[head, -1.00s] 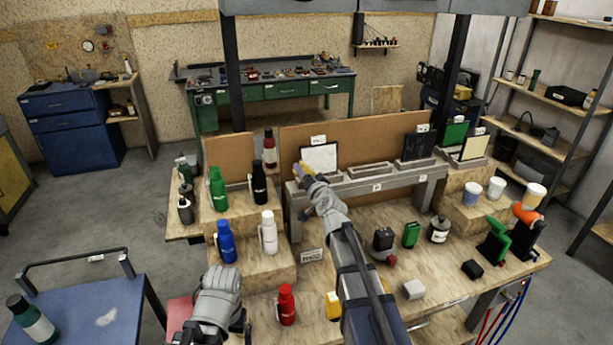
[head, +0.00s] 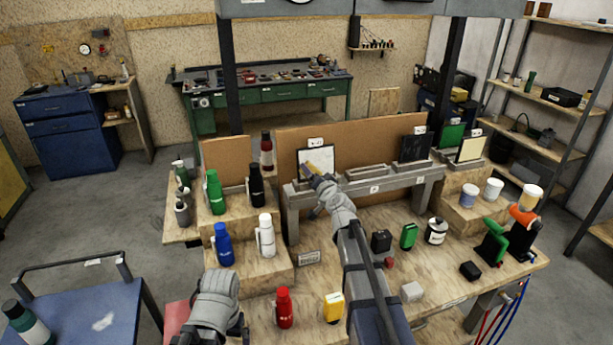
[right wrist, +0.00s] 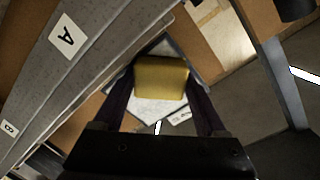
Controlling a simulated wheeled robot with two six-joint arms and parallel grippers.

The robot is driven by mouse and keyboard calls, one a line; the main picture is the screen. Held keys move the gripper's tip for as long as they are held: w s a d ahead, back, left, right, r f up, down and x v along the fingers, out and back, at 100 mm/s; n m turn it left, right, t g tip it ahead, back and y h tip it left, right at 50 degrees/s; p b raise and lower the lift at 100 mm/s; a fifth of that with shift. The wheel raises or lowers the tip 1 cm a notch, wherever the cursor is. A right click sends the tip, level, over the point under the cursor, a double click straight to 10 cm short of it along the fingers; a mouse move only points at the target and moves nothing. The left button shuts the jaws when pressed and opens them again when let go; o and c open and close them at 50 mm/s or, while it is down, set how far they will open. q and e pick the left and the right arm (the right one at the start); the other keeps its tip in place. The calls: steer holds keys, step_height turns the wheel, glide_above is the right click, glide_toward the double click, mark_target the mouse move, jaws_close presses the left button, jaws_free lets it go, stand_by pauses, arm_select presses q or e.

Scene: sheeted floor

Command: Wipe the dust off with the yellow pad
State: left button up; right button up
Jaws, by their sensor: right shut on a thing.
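The yellow pad (head: 313,169) is held in my right gripper (head: 316,174), in front of the dark-framed white panel (head: 327,155). In the right wrist view the pad (right wrist: 160,78) sits between the two dark fingers, over the white panel (right wrist: 150,108). I cannot tell whether the pad touches the panel, and the pad hides part of its face. No dust on the panel can be made out. My left gripper (head: 237,334) is low at the front left, by the bench's front edge; its fingers are mostly hidden.
The panel stands on a grey slotted rack (head: 375,178). A black panel (head: 415,147) and a cream panel (head: 470,149) stand to its right. Bottles, including a white one (head: 265,236) and a red one (head: 284,308), stand left of my right arm. A blue cart (head: 65,325) is at lower left.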

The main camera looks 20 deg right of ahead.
mark_target(334, 160)
steer(key=shift+d, duration=0.35)
steer(key=shift+d, duration=0.1)
steer(key=shift+w+d, duration=0.2)
steer(key=shift+d, duration=1.7)
steer(key=shift+d, duration=0.1)
steer(key=shift+w+d, duration=0.15)
steer(key=shift+d, duration=1.75)
steer(key=shift+r, duration=0.2)
steer(key=shift+w+r+p, duration=0.1)
steer(key=shift+r+p, duration=0.8)
steer(key=shift+p, duration=0.15)
